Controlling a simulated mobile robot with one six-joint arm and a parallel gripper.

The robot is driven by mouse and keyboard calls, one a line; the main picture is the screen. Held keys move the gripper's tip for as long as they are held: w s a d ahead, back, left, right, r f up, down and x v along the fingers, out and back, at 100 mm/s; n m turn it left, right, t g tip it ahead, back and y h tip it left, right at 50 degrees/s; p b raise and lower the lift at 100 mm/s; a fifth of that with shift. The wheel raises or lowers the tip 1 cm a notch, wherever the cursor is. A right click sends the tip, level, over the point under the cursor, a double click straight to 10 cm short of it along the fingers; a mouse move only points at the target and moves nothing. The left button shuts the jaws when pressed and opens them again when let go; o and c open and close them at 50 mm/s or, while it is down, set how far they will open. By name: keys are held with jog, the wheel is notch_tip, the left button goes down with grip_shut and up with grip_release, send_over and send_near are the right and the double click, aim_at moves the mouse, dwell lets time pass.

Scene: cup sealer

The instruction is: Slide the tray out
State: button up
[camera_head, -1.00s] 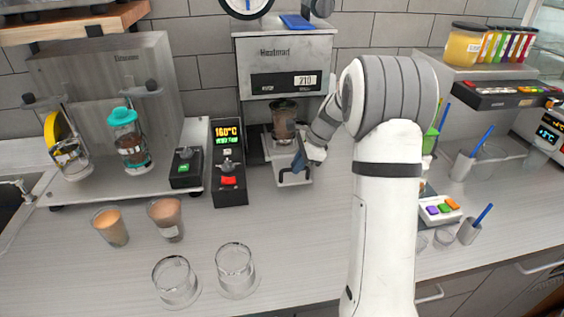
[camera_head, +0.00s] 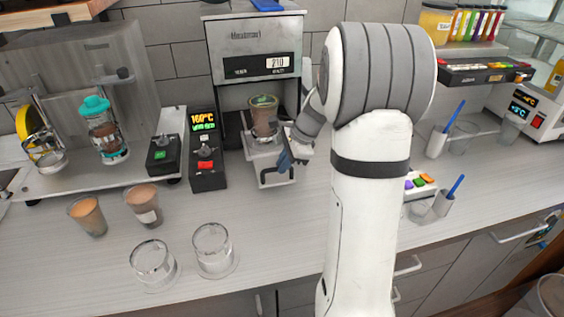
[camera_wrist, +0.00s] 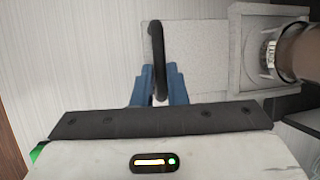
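The cup sealer (camera_head: 255,45) is a grey machine against the back wall, its display reading 210. Its light grey tray (camera_head: 262,150) sticks out at the front and carries a brown cup (camera_head: 264,118) in front of the sealer's opening. The tray also shows in the wrist view (camera_wrist: 200,60), with part of the cup (camera_wrist: 298,52) at upper right. My gripper (camera_head: 284,160) is at the tray's front end. In the wrist view its blue fingers (camera_wrist: 159,90) sit on both sides of the dark tray handle (camera_wrist: 157,50) and appear closed on it.
A black control box (camera_head: 206,160) reading 160°C stands left of the tray. Two filled cups (camera_head: 144,206) and two empty glasses (camera_head: 213,248) stand at the front left. The counter (camera_head: 265,215) just before the tray is clear.

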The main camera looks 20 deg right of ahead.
jog(key=o, duration=0.3)
jog(key=shift+a, duration=0.35)
jog(key=shift+o, duration=0.8)
jog(key=shift+s+d, duration=0.15)
jog(key=shift+d, duration=0.15)
jog(key=v, duration=0.7)
jog(key=shift+r+b, duration=0.4)
jog(key=shift+d, duration=0.1)
jog(key=s+a+n+h, duration=0.2)
jog(key=s+a+n, duration=0.5)
jog(key=s+n, duration=0.2)
jog(key=s+a+n+h, duration=0.2)
jog(key=s+a+n, duration=0.5)
jog(key=s+n, duration=0.3)
jog(key=s, duration=0.4)
jog(key=shift+f+t, duration=0.25)
jog(key=shift+t, duration=0.05)
